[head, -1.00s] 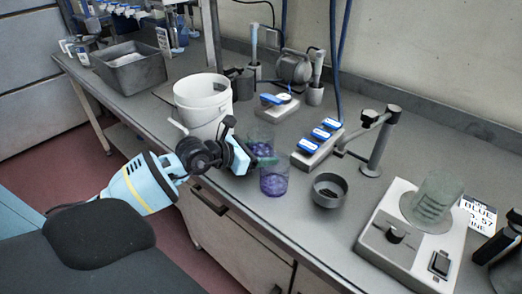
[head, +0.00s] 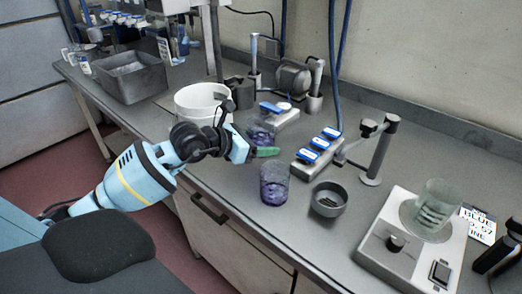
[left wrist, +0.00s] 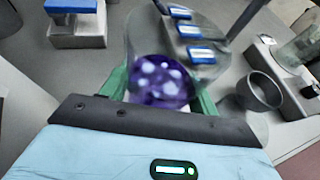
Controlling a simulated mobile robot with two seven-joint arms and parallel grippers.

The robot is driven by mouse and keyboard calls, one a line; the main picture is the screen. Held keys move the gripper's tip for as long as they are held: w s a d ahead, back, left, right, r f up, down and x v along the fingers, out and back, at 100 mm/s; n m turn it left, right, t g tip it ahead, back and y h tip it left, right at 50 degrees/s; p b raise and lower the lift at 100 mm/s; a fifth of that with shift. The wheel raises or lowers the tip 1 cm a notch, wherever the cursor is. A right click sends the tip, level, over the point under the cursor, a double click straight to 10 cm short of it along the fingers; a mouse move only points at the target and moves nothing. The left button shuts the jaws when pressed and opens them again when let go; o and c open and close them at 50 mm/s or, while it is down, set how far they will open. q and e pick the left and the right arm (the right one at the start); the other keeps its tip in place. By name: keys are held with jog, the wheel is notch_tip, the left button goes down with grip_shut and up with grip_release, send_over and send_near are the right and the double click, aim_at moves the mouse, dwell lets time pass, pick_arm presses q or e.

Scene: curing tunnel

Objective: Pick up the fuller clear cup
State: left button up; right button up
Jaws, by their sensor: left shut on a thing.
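One clear cup with purple contents (head: 261,133) is held by my left gripper (head: 256,151), whose green fingers are shut on it. In the left wrist view the cup (left wrist: 160,80) sits between the two green fingers, with pale spots in the purple. It appears raised a little off the bench; its lower part is partly hidden by the gripper. A second clear cup (head: 274,187) with purple contents stands upright on the bench, nearer the front edge. I cannot tell from these views which cup is fuller. My right gripper is not in view.
A white bucket (head: 196,101) stands left of the held cup. A rack of blue-topped items (head: 318,149), a dark bowl (head: 329,199) and a post stand lie right. A clear beaker (head: 433,207) sits on a white device (head: 385,262). A grey bin (head: 131,80) is far left.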

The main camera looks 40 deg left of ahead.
aim_at(261, 131)
pick_arm(q)
jog(key=shift+r, duration=1.7)
